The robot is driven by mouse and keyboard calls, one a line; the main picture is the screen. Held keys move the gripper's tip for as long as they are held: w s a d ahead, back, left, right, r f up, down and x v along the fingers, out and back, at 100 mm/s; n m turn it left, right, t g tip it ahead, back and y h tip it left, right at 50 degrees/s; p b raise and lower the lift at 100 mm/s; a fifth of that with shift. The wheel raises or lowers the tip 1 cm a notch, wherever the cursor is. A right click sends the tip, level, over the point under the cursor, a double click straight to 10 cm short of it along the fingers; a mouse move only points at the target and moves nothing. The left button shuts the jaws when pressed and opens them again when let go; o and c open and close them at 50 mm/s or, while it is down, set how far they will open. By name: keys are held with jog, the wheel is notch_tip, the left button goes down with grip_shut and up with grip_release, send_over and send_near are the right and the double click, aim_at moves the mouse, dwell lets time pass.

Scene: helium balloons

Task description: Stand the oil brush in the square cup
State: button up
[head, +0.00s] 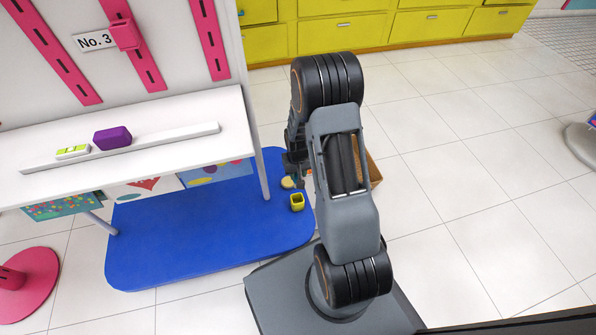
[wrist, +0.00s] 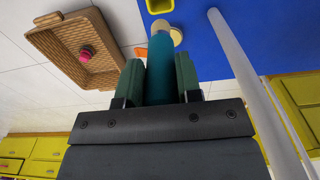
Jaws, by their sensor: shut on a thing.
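My gripper (wrist: 159,78) is shut on the oil brush (wrist: 161,66), whose teal handle lies between the two dark green fingers. A pale tip shows at the brush's far end in the wrist view. The yellow square cup (wrist: 160,5) is partly cut off at the top of that view, just beyond the brush tip. In the head view the cup (head: 297,202) stands on the blue mat, close to my gripper (head: 297,180). The brush is hard to make out in the head view.
A tan disc (wrist: 176,36) and an orange piece (wrist: 140,52) lie near the brush. A wicker basket (wrist: 60,62) holds a pink thing (wrist: 86,52). The white table (head: 215,108) has a leg (head: 262,170) left of the cup. The blue mat (head: 200,240) has free room.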

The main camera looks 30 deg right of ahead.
jog(key=shift+s, duration=0.1)
jog(key=shift+f+b, duration=2.5)
jog(key=shift+f, duration=1)
jog(key=shift+f, duration=0.5)
jog(key=shift+f+b, duration=0.55)
jog(key=shift+b, duration=0.05)
jog(key=shift+f, duration=0.3)
jog(key=shift+f+b, duration=0.4)
jog(key=shift+b, duration=0.05)
jog(key=shift+f, duration=0.1)
jog(key=shift+f, duration=0.25)
dwell(0.5)
jog(key=shift+f+b, duration=0.3)
jog(key=shift+f, duration=0.2)
